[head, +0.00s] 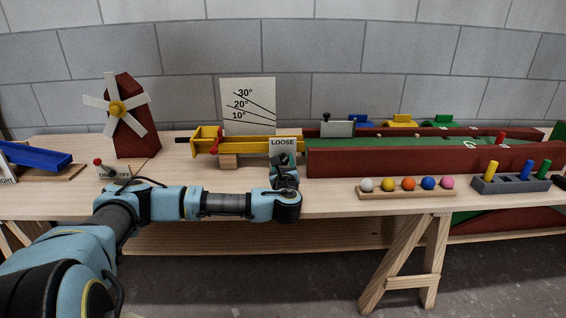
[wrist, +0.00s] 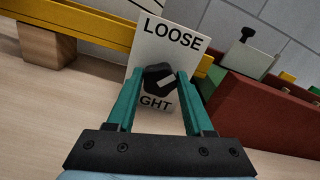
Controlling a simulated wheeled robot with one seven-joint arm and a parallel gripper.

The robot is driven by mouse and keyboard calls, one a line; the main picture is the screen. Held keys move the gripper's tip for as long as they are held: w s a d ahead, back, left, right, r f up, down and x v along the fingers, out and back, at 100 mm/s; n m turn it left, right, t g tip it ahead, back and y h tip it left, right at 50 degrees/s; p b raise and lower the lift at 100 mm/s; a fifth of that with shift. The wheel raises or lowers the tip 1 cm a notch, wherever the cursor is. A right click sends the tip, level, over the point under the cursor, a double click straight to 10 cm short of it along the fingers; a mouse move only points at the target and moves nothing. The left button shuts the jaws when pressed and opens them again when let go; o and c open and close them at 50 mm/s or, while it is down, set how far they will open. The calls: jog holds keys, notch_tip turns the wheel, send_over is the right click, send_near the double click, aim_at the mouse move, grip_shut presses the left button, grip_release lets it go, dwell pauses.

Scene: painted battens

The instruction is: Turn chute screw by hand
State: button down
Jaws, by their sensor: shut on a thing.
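The chute screw is a black knob (wrist: 159,79) with a pale pointer mark, on a white plate (wrist: 170,40) lettered LOOSE at the top and partly hidden letters ending GHT below. My gripper (wrist: 158,84) has its teal fingers on both sides of the knob, shut on it. The pale mark slants up to the right. In the head view my gripper (head: 283,160) covers the knob, below the LOOSE label. The yellow chute (head: 250,144) runs behind the plate, its left part on a wooden block (head: 228,160).
An angle card (head: 248,105) marked 10°, 20° and 30° stands behind the chute. A dark red trough (head: 400,160) with a green floor lies to the right. Several coloured balls (head: 408,184) sit in a rack in front. A windmill (head: 118,107) stands at left.

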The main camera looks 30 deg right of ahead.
jog(key=shift+m, duration=0.3)
jog(key=m, duration=0.2)
jog(key=shift+r+m+p, duration=0.1)
jog(key=shift+m+p, duration=0.25)
jog(key=shift+m, duration=0.05)
jog(key=m, duration=0.3)
jog(key=shift+d+m+p, duration=0.1)
jog(key=shift+m+p, duration=0.3)
jog(key=m+p, duration=0.1)
jog(key=m, duration=0.5)
jog(key=shift+s+d, duration=0.1)
jog(key=m+p, duration=0.1)
jog(key=m, duration=0.2)
jog(key=shift+m, duration=0.4)
jog(key=m, duration=0.3)
jog(key=shift+m, duration=0.4)
jog(key=m, duration=0.6)
jog(key=shift+f, duration=0.35)
jog(key=shift+m, duration=0.4)
